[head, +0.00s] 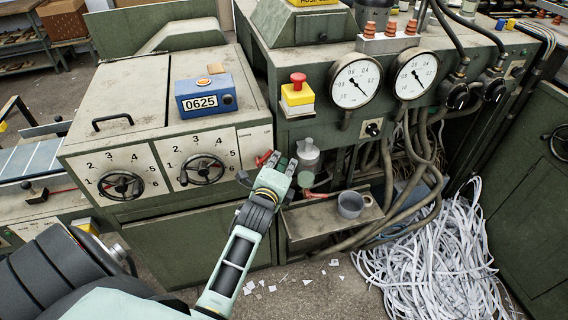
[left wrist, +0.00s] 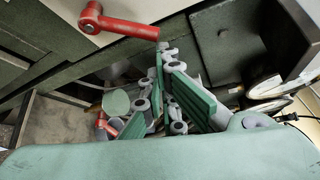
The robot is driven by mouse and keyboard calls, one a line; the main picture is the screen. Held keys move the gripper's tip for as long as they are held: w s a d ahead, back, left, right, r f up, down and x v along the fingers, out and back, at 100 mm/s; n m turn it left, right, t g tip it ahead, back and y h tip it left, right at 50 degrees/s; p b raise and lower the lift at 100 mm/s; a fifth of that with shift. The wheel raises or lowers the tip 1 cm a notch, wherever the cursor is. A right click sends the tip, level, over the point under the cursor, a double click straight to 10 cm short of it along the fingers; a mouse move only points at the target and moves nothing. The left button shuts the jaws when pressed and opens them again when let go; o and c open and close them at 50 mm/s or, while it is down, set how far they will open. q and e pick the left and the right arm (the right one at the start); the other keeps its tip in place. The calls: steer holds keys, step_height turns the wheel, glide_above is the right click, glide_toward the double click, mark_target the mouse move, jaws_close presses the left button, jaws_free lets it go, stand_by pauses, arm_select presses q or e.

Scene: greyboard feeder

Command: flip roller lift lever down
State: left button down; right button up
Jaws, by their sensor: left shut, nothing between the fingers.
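A red lever (head: 264,158) sits on the front of the green machine, at the right edge of the dial panel. My left gripper (head: 282,163) is just right of it, shut with nothing held. In the left wrist view the red lever (left wrist: 125,25) runs from a round pivot at the upper left toward the right, nearly level in the picture. The green-padded fingers (left wrist: 166,62) are just below its free end; I cannot tell whether they touch it. A second red handle (left wrist: 108,126) shows lower down, partly hidden by the fingers. My right gripper is not in view.
A metal tray (head: 312,222) with a grey cup (head: 350,204) projects below and right of the gripper. A clear bottle (head: 308,155) stands close behind it. Hoses (head: 408,165) and a heap of paper strips (head: 440,265) lie right. Two handwheels (head: 202,169) are left.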

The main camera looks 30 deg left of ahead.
arm_select(q)
steer(key=shift+s+a+r+n+t, duration=0.15)
steer(key=shift+r+n+t, duration=0.05)
steer(key=shift+n+t, duration=0.1)
steer(key=s+a+r+n+t+y+b, duration=0.2)
steer(key=s+a+n+t+y+b, duration=0.1)
steer(key=n+b, duration=0.6)
steer(key=shift+s+a+r+n+t+y, duration=0.15)
steer(key=shift+s+a+n+t+y, duration=0.25)
steer(key=shift+s+a+n+t, duration=0.45)
steer(key=shift+s+d, duration=0.15)
steer(key=shift+s, duration=0.1)
steer(key=shift+w+r, duration=0.1)
steer(key=shift+r, duration=0.05)
